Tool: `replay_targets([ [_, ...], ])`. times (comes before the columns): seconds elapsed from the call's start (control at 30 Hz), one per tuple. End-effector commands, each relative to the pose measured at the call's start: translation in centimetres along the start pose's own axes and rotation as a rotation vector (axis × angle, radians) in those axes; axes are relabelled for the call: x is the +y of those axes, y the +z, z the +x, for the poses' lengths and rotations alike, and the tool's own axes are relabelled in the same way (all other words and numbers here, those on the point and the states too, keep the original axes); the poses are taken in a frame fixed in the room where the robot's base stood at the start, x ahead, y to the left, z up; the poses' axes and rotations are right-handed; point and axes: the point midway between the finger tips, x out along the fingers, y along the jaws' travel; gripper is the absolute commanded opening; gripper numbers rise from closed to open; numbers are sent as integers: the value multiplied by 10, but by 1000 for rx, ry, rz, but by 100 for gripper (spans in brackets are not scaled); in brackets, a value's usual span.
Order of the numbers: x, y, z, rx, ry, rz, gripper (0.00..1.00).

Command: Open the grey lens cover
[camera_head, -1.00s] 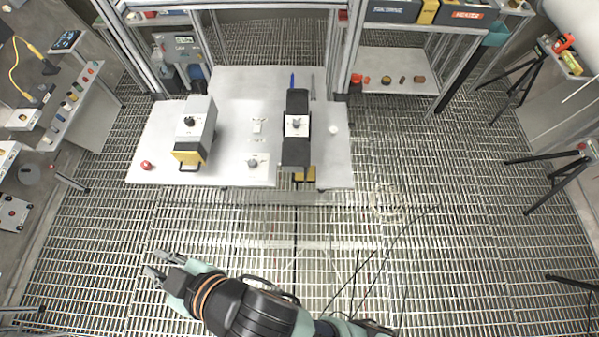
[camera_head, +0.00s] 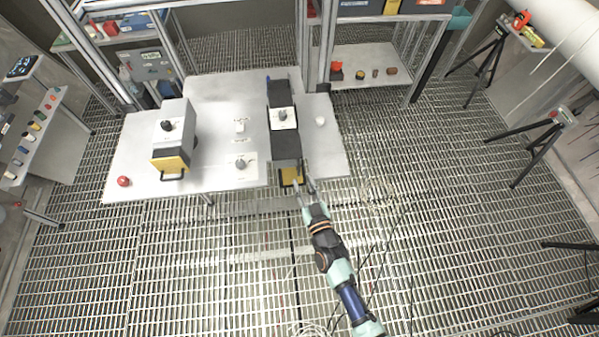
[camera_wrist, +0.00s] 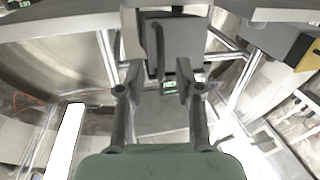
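Two devices stand on the white table. The left one is a grey box (camera_head: 175,125) with a yellow front and a black handle. The right one is a long dark-grey device (camera_head: 286,148) with a white knob panel and a yellow part (camera_head: 291,176) at its front. I cannot tell for sure which part is the grey lens cover. My gripper (camera_head: 305,188) is at the table's front edge, beside that yellow part. In the wrist view, my gripper (camera_wrist: 159,78) is open and empty-looking, with a dark-grey block and thin upright plate (camera_wrist: 176,40) just beyond the fingertips; contact is unclear.
Tripods (camera_head: 490,65) stand at the right. The grating floor in front is mostly free.

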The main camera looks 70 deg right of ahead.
Motion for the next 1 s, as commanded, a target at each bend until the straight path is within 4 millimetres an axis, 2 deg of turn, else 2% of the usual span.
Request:
replay_targets([
  [0.1, 0, 0, 24, 2, -1, 0, 35],
  [0.23, -1, 0, 42, 0, -2, 0, 35],
  [0.33, -1, 0, 48, -1, -2, 0, 35],
  [0.57, -1, 0, 49, -1, -3, 0, 35],
  [0.8, -1, 0, 48, -1, -3, 0, 0],
  [1.0, -1, 0, 48, 0, -3, 0, 0],
])
